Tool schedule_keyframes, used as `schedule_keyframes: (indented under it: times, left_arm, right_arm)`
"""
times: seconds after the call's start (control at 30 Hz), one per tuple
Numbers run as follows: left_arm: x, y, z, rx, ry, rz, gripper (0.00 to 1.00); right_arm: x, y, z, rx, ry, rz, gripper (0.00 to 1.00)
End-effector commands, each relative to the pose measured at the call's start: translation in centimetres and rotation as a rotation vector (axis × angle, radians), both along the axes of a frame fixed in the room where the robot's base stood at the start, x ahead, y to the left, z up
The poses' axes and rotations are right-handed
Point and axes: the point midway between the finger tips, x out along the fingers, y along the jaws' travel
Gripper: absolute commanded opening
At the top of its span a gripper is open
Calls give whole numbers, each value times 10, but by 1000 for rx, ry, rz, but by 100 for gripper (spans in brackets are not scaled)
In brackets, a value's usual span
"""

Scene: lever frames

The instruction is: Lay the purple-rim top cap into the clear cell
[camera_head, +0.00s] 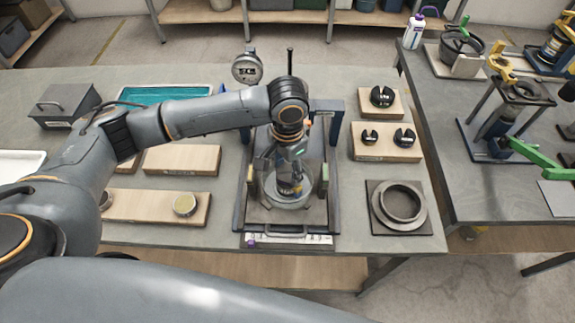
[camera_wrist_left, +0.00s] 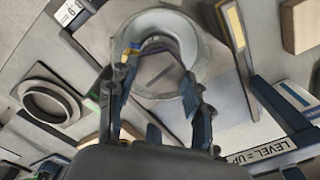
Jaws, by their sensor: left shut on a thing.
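The clear cell (camera_head: 288,203), a round see-through ring, stands in the dark frame in the middle of the table. In the left wrist view its pale wall (camera_wrist_left: 180,22) curves around the fingertips. My left gripper (camera_head: 290,188) points down into the cell's mouth. In the left wrist view the gripper (camera_wrist_left: 160,72) is shut on a round grey piece, which I take to be the top cap (camera_wrist_left: 158,72). My right gripper is not in view.
The frame (camera_head: 333,205) has raised posts, with a dial gauge (camera_head: 247,68) behind. A grey ring on a dark plate (camera_head: 401,205) and slotted weights on wooden blocks (camera_head: 388,152) stand right. Wooden boards (camera_head: 181,160) and a round tin (camera_head: 185,205) lie left.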

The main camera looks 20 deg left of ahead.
Motion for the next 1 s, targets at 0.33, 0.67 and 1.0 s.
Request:
schedule_keyframes:
  times: [0.33,0.67,1.0]
  left_arm:
    - [0,0,0,-1,-2,0,60]
    - [0,0,0,-1,-1,0,77]
    - [1,-1,33,-3,-4,0,77]
  right_arm:
    - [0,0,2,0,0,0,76]
    - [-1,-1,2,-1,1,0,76]
    - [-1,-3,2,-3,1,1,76]
